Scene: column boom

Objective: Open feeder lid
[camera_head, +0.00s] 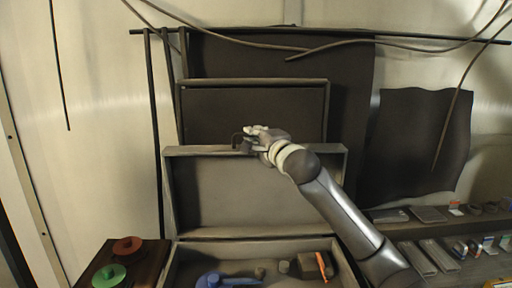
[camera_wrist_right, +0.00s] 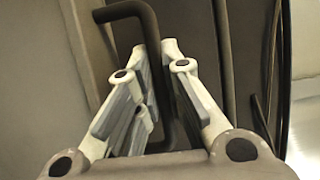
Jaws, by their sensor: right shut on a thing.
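The feeder lid (camera_head: 255,191) is a grey, framed panel. It stands raised at the back of the feeder box (camera_head: 258,244), whose inside is open to view. My right gripper (camera_head: 246,140) is at the top edge of the lid, shut on its dark bent handle (camera_wrist_right: 133,12). In the right wrist view the handle passes between the fingers of my right gripper (camera_wrist_right: 160,85). My left gripper is not in view.
Inside the box lie a blue item (camera_head: 222,280), an orange stick (camera_head: 321,266) and small grey pieces. A red spool (camera_head: 127,247) and a green spool (camera_head: 108,276) sit at left. Shelves (camera_head: 430,240) with small items stand at right. Cables hang above.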

